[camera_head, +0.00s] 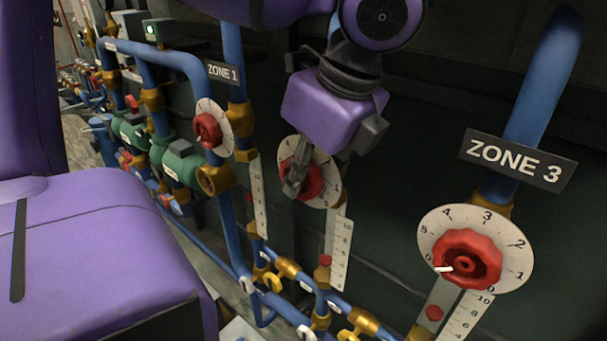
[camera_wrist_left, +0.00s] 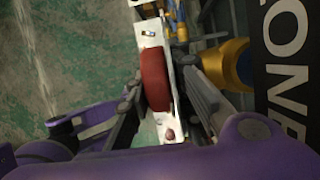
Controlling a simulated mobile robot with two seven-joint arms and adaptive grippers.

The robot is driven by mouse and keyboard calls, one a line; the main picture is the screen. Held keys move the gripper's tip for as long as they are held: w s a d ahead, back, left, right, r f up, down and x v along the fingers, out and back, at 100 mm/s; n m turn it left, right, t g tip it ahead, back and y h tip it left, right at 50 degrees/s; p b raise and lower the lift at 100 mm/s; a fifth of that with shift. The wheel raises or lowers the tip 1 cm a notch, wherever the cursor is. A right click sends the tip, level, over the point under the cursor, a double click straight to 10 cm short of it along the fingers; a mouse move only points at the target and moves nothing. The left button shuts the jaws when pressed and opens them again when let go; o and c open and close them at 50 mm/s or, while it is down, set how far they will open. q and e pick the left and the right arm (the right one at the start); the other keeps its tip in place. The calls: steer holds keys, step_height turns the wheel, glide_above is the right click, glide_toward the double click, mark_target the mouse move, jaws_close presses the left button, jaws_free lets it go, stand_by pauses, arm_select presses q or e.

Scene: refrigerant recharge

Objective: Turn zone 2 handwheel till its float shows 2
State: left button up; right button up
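The zone 2 handwheel (camera_head: 315,182) is red and sits on a white numbered dial (camera_head: 326,163). My left gripper (camera_head: 296,178) is at this wheel, with a grey finger across its left part. In the left wrist view the wheel (camera_wrist_left: 155,80) lies between the two fingers (camera_wrist_left: 160,85); firm contact on both sides is not clear. The arm hides part of the dial, and I cannot read its pointer. The zone 2 scale (camera_head: 338,250) hangs below the dial; its float reading is too small to tell. My right gripper is not in view.
The zone 3 dial (camera_head: 431,222) with its red wheel (camera_head: 468,262) stands close at the right, its white pointer near 0. The zone 1 wheel (camera_head: 208,130) stands at the left. Blue pipes (camera_head: 232,232) and brass fittings crowd below. Dark wall lies behind.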

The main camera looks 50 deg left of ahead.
mark_target(319, 180)
arm_select(q)
steer(key=v, duration=0.7)
steer(key=shift+d+r, duration=0.15)
steer(key=shift+r, duration=0.1)
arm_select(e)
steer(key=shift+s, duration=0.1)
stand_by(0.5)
